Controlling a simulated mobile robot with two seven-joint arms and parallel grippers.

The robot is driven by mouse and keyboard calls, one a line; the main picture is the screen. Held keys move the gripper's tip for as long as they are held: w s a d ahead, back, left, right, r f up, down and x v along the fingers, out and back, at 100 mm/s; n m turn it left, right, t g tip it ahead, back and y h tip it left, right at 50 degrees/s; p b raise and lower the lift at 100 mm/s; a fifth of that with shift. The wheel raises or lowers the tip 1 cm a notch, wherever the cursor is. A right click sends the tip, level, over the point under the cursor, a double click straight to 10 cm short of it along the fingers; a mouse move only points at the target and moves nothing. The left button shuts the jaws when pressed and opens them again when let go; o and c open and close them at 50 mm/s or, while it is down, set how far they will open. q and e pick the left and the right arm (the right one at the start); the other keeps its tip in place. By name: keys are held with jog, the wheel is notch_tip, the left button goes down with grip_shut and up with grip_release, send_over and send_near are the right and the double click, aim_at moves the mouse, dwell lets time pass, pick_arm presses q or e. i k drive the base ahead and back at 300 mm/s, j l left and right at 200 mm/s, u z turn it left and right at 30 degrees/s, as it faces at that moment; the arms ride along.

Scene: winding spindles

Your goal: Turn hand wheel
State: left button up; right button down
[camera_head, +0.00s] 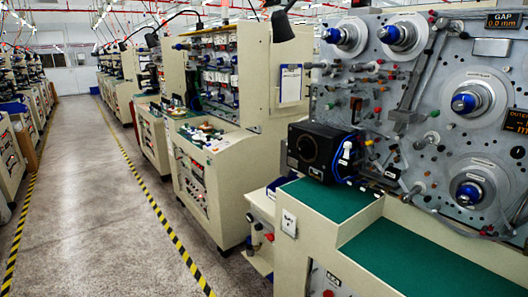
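Neither of my grippers shows in the head view. A winding machine with an upright grey metal panel (425,75) stands at the right. Several blue-capped spindles with round silver flanges are mounted on it, among them an upper one (397,34), a middle one (472,98) and a lower one (470,194). A black box (318,152) with a round dark dial or knob on its face sits at the panel's left, on the green worktop (325,200). I cannot tell which part is the hand wheel. Nothing is touching these parts.
A lower green worktop (430,262) lies in front of the panel. Similar cream machines (215,165) line the aisle to the left of it, and more stand at the far left. The grey aisle floor (95,200) is clear between yellow-black striped lines (160,215).

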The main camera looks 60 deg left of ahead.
aim_at(306, 150)
jog(key=u, duration=1.9)
jog(key=i+j+z, duration=0.1)
jog(key=z, duration=0.55)
jog(key=i+j+z, duration=0.2)
jog(key=j, duration=0.15)
jog(key=j+z, duration=0.2)
jog(key=j, duration=0.15)
jog(key=i+j+z, duration=0.2)
jog(key=j, duration=0.2)
jog(key=i+j+z, duration=0.1)
jog(key=j, duration=0.6)
jog(key=i+j+z, duration=0.1)
jog(key=j, duration=1.4)
jog(key=i+z, duration=0.05)
